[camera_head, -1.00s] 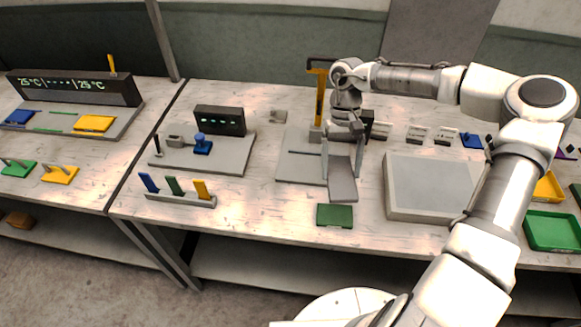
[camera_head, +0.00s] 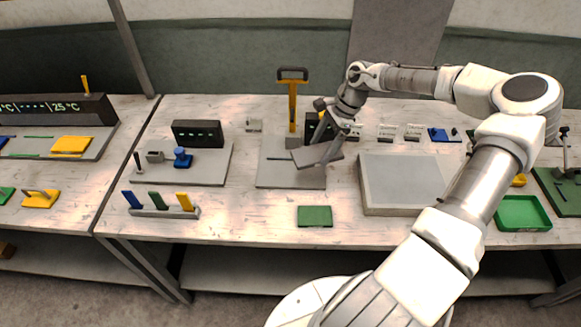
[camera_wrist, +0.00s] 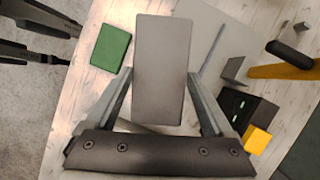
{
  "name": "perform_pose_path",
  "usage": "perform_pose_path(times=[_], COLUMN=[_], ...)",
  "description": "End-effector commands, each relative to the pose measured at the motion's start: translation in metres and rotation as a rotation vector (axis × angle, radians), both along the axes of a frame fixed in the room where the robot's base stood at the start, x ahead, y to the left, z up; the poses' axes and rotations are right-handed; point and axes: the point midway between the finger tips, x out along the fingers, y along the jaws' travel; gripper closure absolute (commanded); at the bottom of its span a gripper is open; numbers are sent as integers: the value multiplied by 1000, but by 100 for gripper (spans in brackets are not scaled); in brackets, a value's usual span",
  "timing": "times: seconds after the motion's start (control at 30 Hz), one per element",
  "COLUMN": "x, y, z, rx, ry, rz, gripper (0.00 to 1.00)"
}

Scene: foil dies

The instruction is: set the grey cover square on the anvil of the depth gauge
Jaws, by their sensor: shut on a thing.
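The grey cover, a flat oblong slab (camera_head: 318,153), is held by my gripper (camera_head: 325,143) in the head view. A dark box with green lights (camera_wrist: 236,106) stands beside the upright and is mostly hidden in the head view. No anvil can be made out; the slab may hide it. I cannot tell for certain which station is the depth gauge.
Left is another grey station with a dark display (camera_head: 197,133) and a blue knob (camera_head: 182,158). In front are a rack of coloured tabs (camera_head: 160,210) and a green pad (camera_head: 315,216). A large grey tray (camera_head: 405,205) stands close on the right.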

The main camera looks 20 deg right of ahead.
Motion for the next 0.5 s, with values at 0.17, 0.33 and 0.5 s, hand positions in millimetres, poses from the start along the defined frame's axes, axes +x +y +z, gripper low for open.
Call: perform_pose_path(times=[0.17, 0.33, 0.5], x=[1, 7, 27], y=[-36, -38, -8], z=[5, 1, -19], rx=[-1, 0, 1], ry=[1, 3, 4], rz=[-269, -345, -342], gripper=[81, 81, 81])
